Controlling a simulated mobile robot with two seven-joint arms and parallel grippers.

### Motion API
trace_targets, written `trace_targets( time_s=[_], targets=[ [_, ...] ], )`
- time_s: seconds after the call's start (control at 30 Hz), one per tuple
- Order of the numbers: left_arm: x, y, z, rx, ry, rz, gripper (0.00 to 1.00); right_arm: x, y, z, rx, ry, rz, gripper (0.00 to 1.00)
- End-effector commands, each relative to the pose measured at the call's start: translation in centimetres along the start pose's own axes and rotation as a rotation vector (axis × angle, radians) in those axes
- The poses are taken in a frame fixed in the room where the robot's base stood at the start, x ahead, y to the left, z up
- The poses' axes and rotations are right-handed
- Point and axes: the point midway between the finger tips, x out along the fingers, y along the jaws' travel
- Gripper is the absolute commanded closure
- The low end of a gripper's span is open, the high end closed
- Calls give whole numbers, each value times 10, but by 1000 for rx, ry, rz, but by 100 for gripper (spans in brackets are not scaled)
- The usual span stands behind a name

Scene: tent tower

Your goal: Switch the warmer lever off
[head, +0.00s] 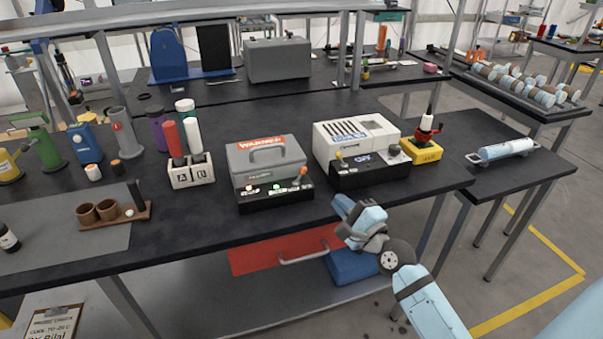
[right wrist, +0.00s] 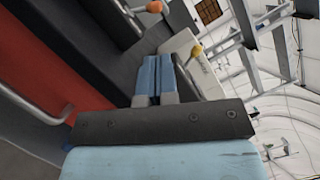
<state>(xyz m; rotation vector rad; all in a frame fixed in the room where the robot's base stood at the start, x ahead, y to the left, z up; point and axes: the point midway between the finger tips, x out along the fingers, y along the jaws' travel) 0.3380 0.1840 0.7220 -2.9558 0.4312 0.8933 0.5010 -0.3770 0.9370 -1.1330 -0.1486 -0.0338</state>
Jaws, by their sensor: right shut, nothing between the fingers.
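The warmer (head: 266,157) is a grey lidded box on a black base on the bench, in the middle of the head view. Its lever with an orange knob (head: 303,171) stands up at the right end of the base. A small green light shows on the base front. My right gripper (head: 338,204) is shut and empty, in front of the bench edge, to the right of and below the lever, apart from it. Its closed blue fingers (right wrist: 152,66) fill the middle of the right wrist view. An orange knob (right wrist: 154,7), likely the warmer's, shows at the top there. My left gripper is not in view.
A white machine (head: 357,140) with a yellow-knobbed lever (head: 339,155) stands just right of the warmer. A red panel with a handle (head: 283,250) is under the bench. The bench strip before the warmer is clear.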

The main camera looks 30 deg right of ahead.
Motion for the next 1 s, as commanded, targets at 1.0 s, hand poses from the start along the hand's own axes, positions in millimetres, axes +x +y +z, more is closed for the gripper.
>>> trace_targets(
  time_s=[1.0],
  targets=[
    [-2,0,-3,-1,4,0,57,95,1,0,-2,1,1,100]
  ],
)
